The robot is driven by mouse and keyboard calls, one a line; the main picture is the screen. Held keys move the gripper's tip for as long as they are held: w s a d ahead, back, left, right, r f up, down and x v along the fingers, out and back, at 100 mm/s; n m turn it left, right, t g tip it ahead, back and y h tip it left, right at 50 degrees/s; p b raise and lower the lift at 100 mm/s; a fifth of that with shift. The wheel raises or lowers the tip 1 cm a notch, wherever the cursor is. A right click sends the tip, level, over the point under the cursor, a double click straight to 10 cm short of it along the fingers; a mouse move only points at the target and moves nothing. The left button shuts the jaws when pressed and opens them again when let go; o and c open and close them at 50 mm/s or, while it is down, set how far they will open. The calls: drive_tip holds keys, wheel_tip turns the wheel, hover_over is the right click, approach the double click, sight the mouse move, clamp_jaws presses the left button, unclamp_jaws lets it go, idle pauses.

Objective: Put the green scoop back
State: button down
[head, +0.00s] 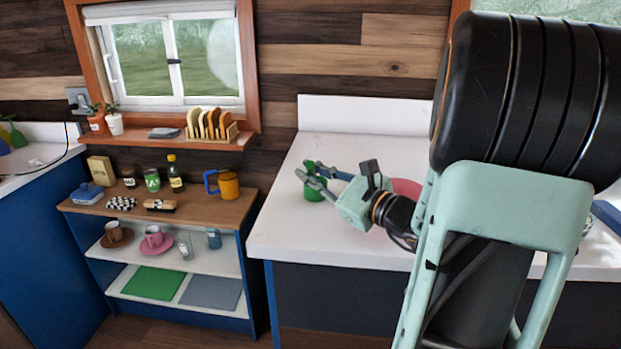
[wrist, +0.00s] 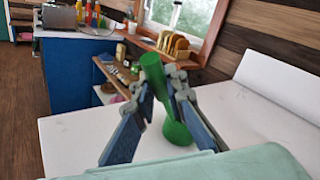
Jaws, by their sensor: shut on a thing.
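The green scoop (head: 314,188) is in my gripper (head: 311,176) over the left part of the white counter. My gripper is shut on it. In the wrist view the scoop (wrist: 177,132) stands out between the two fingers (wrist: 155,86). One end rises above the fingertips and a wider rounded end sits below them. I cannot tell whether the lower end touches the counter.
The white counter (head: 277,220) is clear around the gripper. A pink round thing (head: 406,188) is partly hidden by my arm. Left of the counter, a low shelf unit (head: 205,209) holds cups, jars, a bottle and mats. A window ledge (head: 160,138) above it holds plants and a rack.

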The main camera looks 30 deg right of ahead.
drive_tip(key=shift+f, duration=0.15)
drive_tip(key=c, duration=2)
unclamp_jaws()
drive_tip(key=shift+o, duration=0.2)
drive_tip(key=shift+r, duration=0.2)
drive_tip(key=shift+s+r, duration=0.1)
drive_tip(key=shift+r, duration=0.05)
drive_tip(key=v, duration=1.2)
